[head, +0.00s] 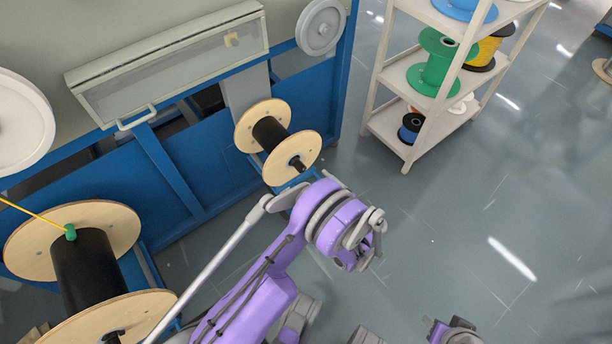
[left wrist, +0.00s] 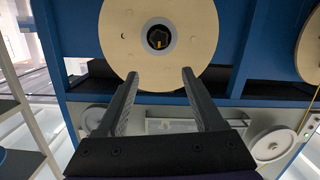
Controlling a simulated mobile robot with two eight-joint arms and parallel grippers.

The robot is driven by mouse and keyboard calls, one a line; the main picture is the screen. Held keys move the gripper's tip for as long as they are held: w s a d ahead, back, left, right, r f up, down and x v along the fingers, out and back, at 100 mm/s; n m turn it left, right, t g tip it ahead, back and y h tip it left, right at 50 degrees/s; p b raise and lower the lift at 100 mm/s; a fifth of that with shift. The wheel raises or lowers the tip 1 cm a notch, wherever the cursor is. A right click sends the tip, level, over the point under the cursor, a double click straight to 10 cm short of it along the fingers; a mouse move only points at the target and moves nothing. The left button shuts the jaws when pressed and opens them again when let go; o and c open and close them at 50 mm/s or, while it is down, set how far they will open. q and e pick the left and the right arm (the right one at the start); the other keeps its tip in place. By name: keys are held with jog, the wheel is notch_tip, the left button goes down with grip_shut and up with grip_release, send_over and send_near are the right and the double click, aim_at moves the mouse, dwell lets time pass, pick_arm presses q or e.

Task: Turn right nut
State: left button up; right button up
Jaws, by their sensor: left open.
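The right nut (head: 297,163) is a small dark knob at the centre of the near wooden flange of the right spool (head: 308,145). In the left wrist view the nut (left wrist: 158,38) shows dark with a small orange mark inside a grey ring, on the pale round flange (left wrist: 195,30). My left gripper (left wrist: 160,73) is open and empty. Its two dark fingers point toward the flange, one to each side of the nut's line, with the nut beyond the tips. In the head view I cannot clearly make out its fingers on the purple arm.
A larger spool (head: 105,217) with a yellow cable and green piece stands at lower left. The blue machine frame (head: 215,170) is behind the spools. A shelf (head: 415,125) with coloured reels stands at upper right.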

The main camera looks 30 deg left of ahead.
pick_arm(q)
jog(key=n+y+b, duration=0.1)
jog(key=n, duration=0.1)
send_near(304, 171)
jog(key=shift+t, duration=0.3)
jog(key=b+x, duration=0.1)
jog(key=x, duration=0.4)
jog(key=b+x, duration=0.1)
jog(key=x, duration=0.4)
jog(key=shift+s+a+r, duration=0.1)
jog(key=shift+s, duration=0.15)
grip_shut()
